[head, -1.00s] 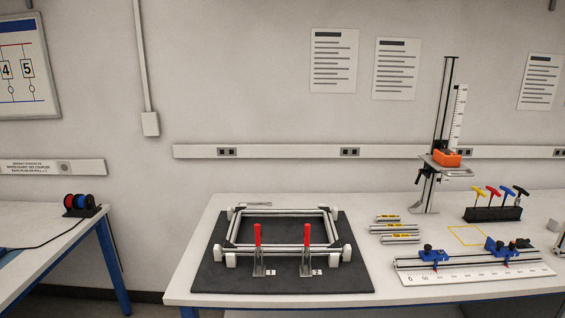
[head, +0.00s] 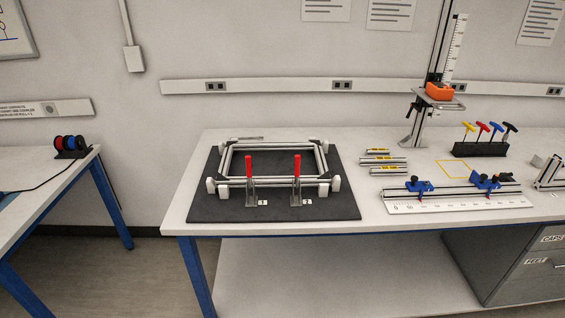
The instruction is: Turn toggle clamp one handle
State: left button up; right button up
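Two toggle clamps stand at the front of an aluminium frame (head: 232,160) on a black mat (head: 205,206) in the head view. The left toggle clamp has an upright red handle (head: 249,166). The right toggle clamp has a matching upright red handle (head: 296,167). Each has a small white label by its base, too small to read, so I cannot tell which is clamp one. Neither of my grippers shows in the view.
To the right on the table (head: 190,200) are short profiles (head: 382,160), a ruled rail with blue clamps (head: 418,188), a vertical stand (head: 420,120) and a hex key holder (head: 480,149). A drawer unit (head: 520,268) is under the table. Open floor lies to the left.

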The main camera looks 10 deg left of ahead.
aim_at(248, 167)
jog(key=i+j+z, duration=0.15)
jog(key=j+z, duration=0.15)
jog(key=z, duration=0.15)
jog(key=j+z, duration=0.3)
jog(key=z, duration=0.15)
jog(key=j+z, duration=0.85)
jog(key=i+l, duration=0.05)
jog(key=l, duration=0.05)
